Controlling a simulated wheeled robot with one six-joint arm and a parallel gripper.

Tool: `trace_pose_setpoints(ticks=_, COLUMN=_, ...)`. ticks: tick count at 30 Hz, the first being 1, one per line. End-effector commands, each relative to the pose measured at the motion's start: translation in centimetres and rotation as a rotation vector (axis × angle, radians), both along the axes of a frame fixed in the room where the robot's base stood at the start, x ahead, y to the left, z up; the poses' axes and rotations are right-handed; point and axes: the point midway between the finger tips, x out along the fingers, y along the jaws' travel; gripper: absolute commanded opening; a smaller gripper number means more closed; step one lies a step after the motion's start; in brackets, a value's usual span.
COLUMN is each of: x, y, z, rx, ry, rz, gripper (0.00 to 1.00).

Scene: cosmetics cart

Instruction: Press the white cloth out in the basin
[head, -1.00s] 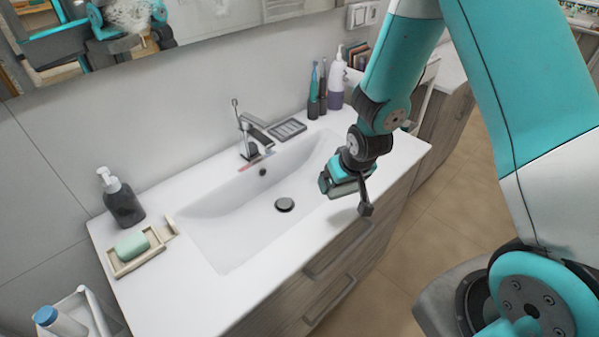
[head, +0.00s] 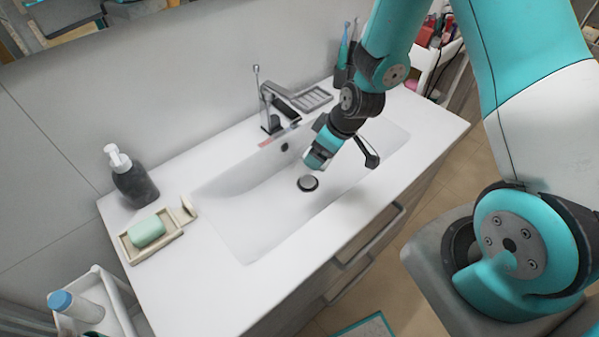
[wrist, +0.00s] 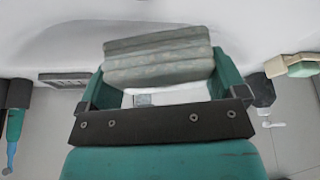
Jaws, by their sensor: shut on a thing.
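The white basin (head: 250,225) is sunk in the countertop, with a dark round drain stopper (head: 308,183) in its floor. My gripper (head: 316,160) is over the basin, just behind the stopper in the head view. In the wrist view my gripper (wrist: 160,88) is shut on the cloth (wrist: 158,56), which looks grey and folded in several ridges between the fingers.
A chrome faucet (head: 270,105) stands behind the basin, close to my gripper. A grey rack (head: 313,98) lies right of it. A dark soap dispenser (head: 131,180) and a soap dish (head: 135,256) with green soap (head: 147,231) stand left. The front counter is clear.

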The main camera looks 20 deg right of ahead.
Motion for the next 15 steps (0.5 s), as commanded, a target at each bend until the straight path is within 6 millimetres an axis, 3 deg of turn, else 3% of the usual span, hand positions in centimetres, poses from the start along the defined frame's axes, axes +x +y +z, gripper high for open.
trace_pose_setpoints(ticks=3, x=-0.6, y=1.7, z=-1.6, rx=0.003, ry=-0.001, rz=0.34, gripper=0.71)
trace_pose_setpoints(ticks=9, x=-1.8, y=4.7, z=-2.9, rx=0.001, ry=-0.003, rz=0.909, gripper=0.71)
trace_pose_setpoints(ticks=15, x=-2.5, y=6.1, z=-3.2, rx=0.0, ry=-0.004, rz=1.207, gripper=0.71)
